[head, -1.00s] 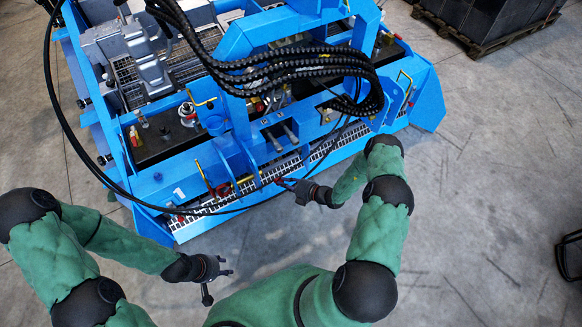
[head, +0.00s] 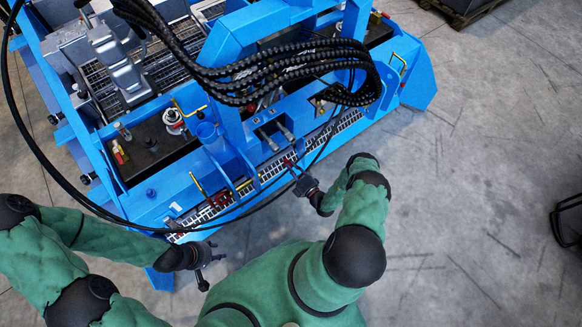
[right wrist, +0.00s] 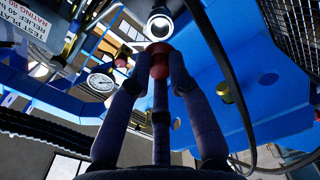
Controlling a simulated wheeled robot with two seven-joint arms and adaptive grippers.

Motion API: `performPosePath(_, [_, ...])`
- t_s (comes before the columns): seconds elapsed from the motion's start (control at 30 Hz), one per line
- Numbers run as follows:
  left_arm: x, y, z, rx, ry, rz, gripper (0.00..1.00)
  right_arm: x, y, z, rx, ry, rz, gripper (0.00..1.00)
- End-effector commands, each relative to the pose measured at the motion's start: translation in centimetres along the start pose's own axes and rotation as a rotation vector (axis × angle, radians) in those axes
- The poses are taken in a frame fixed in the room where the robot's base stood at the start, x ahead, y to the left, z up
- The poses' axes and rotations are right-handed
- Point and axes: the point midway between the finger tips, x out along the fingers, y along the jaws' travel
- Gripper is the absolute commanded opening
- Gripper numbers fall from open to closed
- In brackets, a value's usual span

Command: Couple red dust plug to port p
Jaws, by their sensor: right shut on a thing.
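In the right wrist view, my right gripper (right wrist: 150,75) is shut on the red dust plug (right wrist: 159,60), a small red piece between the fingertips. A bright metal-ringed round port (right wrist: 160,24) lies just beyond the plug and roughly in line with it. I cannot tell whether they touch, nor read a label that marks it as port p. In the head view, my right gripper (head: 293,168) is at the front edge of the blue machine (head: 150,205), with a little red at its tips. My left gripper (head: 213,265) is open and empty, in front of the machine's left part.
Thick black hoses (head: 265,75) arch over the machine, and a thin black cable loops across its front. In the right wrist view, a gauge (right wrist: 101,82) and a brass-coloured knob (right wrist: 222,92) flank the fingers. Open concrete floor (head: 480,170) lies to the right.

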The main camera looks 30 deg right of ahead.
Motion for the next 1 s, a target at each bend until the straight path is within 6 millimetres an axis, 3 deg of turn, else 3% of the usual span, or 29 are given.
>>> performPosePath(0.17, [0.7,-0.2,-0.1,0.000,0.001,0.000,0.40,-0.2,-0.1,0.0,-0.006,-0.001,-0.004,0.05])
performPosePath(0.7, [2.5,-0.9,-0.1,0.000,0.001,0.000,0.40,4.1,-0.1,0.0,-0.007,0.001,-0.003,0.05])
performPosePath(1.0, [2.8,-1.0,-0.2,0.000,0.001,0.000,0.40,4.9,0.0,0.0,-0.005,-0.001,-0.004,0.05])
